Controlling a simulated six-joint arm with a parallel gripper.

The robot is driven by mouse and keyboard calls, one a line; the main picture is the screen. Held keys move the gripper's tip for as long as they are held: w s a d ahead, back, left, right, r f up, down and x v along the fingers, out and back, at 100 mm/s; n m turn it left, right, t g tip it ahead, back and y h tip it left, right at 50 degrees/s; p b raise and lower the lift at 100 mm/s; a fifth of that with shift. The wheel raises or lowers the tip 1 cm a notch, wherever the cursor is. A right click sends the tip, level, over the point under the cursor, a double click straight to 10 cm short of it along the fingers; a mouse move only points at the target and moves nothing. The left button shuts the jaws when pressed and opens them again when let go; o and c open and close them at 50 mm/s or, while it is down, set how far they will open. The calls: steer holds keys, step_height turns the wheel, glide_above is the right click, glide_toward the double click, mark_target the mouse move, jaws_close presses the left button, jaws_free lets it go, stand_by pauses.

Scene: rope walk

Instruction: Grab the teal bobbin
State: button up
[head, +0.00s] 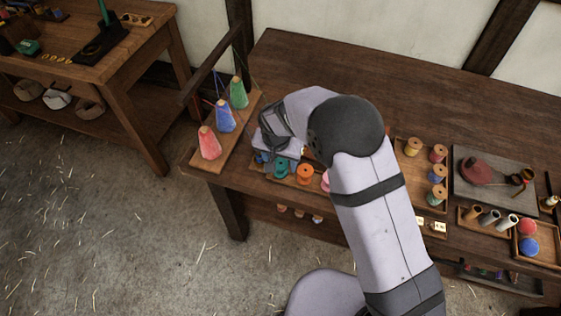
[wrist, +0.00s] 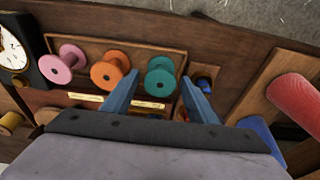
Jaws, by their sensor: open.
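The teal bobbin (head: 281,169) stands in a shallow wooden tray (wrist: 110,33) near the front edge of the bench. In the wrist view the teal bobbin (wrist: 160,77) appears between the two blue fingers of my gripper (wrist: 159,84). My gripper (head: 272,157) is open, with a finger on either side of the bobbin as pictured; I cannot tell whether either touches it or how far above it they are. An orange bobbin (wrist: 110,73) is just left of the left finger. A small blue bobbin (wrist: 205,83) is just beyond the right finger.
A pink bobbin (wrist: 62,64) stands beyond the orange one. Red (head: 209,144), blue (head: 225,117) and green (head: 239,93) yarn cones stand on a board at the bench's left end. Another tray of bobbins (head: 412,147) is to the right. The back of the bench is clear.

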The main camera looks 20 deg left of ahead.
steer(key=c, duration=0.8)
steer(key=shift+r, duration=0.1)
steer(key=shift+r+p, duration=2.6)
steer(key=shift+r, duration=1.35)
steer(key=shift+w, duration=0.1)
